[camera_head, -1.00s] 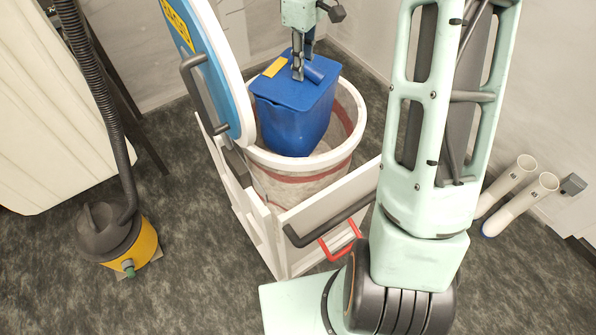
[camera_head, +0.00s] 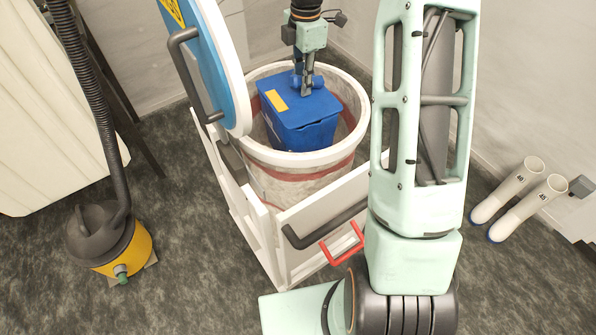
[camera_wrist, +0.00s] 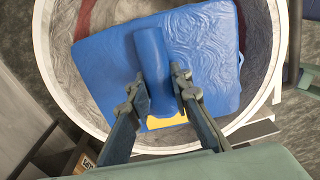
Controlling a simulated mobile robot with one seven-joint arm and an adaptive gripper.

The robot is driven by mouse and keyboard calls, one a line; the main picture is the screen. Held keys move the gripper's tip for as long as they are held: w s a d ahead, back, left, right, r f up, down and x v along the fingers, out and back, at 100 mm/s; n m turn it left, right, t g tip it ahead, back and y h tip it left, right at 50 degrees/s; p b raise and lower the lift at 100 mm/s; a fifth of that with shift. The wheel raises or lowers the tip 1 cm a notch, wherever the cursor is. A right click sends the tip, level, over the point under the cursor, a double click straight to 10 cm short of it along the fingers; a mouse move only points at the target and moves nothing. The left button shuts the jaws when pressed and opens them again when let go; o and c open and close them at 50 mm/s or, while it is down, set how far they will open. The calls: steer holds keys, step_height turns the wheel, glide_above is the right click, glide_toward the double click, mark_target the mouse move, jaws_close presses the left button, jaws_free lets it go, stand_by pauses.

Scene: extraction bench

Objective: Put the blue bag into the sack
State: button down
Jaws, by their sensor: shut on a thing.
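The blue bag (camera_head: 301,117) is box-shaped, with a yellow label on its top. It hangs from my gripper (camera_head: 305,88) by the handle on top and is partly down inside the mouth of the sack. My gripper is shut on that handle, which shows as a blue roll between the fingers in the wrist view (camera_wrist: 160,88). The sack (camera_head: 300,186) is pale with red bands and has a round white rim, and it stands in a white frame. The lower part of the bag is hidden behind the sack's near rim. In the wrist view the rim (camera_wrist: 48,75) surrounds the bag.
A round blue-and-white lid (camera_head: 215,60) stands raised at the left of the sack. The white frame (camera_head: 318,225) has a dark handle and a red one in front. A yellow-based hose unit (camera_head: 128,252) stands at left.

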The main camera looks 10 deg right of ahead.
steer(key=shift+w+f+n, duration=0.2)
steer(key=shift+f+n, duration=0.4)
steer(key=shift+f, duration=4.9)
steer(key=c, duration=1.7)
jaws_free()
steer(key=shift+s, duration=0.1)
steer(key=shift+c, duration=0.2)
steer(key=r, duration=1.2)
steer(key=shift+d, duration=0.2)
